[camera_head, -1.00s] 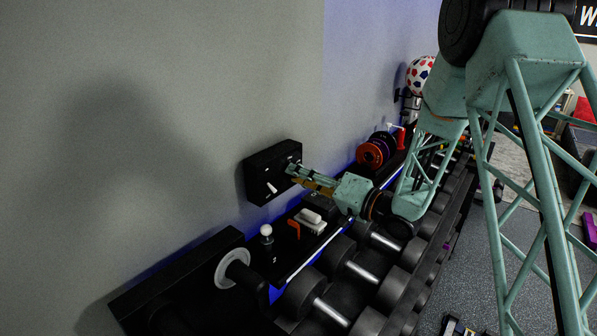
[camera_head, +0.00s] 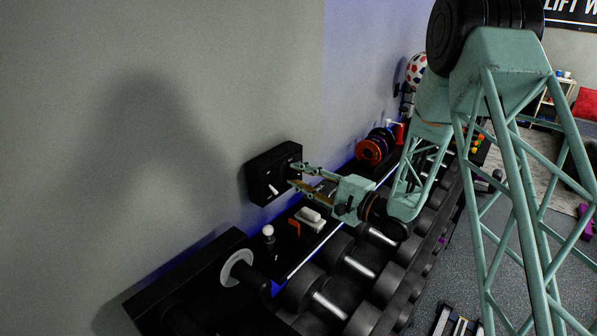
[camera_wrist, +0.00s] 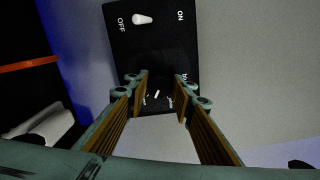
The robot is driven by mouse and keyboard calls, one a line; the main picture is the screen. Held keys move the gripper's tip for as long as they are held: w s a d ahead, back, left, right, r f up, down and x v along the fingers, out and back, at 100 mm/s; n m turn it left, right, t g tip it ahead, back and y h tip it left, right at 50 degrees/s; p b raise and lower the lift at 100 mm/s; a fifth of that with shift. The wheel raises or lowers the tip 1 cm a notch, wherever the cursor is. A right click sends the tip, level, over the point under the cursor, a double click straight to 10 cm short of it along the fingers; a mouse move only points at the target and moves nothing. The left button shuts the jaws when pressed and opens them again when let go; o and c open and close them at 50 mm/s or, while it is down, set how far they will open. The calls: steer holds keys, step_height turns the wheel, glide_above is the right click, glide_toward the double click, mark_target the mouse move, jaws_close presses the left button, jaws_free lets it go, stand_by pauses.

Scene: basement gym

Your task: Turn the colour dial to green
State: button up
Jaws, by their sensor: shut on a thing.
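The black wall box (camera_head: 262,180) is on the grey wall, left of centre in the head view. Its black colour dial (camera_wrist: 160,84) is hard to make out against the box in the wrist view, with a short pale mark toward the lower edge. My gripper (camera_wrist: 162,80) has one finger on each side of the dial and is shut on it. In the head view my gripper (camera_head: 297,174) reaches the box's right part from the right. The box also carries a white toggle switch (camera_wrist: 142,19) between OFF and ON lettering. The colour lettering near the dial is partly hidden and unreadable.
Below the box, a shelf holds a white-topped rocker block (camera_head: 310,215), an orange piece (camera_head: 294,227) and a white-knobbed lever (camera_head: 268,232). Red and dark discs (camera_head: 372,149) stand beyond my gripper. Dumbbells (camera_head: 345,262) fill the rack in front.

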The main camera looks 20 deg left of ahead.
steer(key=shift+r+m+p, duration=0.15)
steer(key=shift+m+p, duration=0.95)
steer(key=shift+m, duration=0.8)
steer(key=o, duration=0.9)
steer(key=shift+d, duration=0.15)
steer(key=shift+v, duration=5.9)
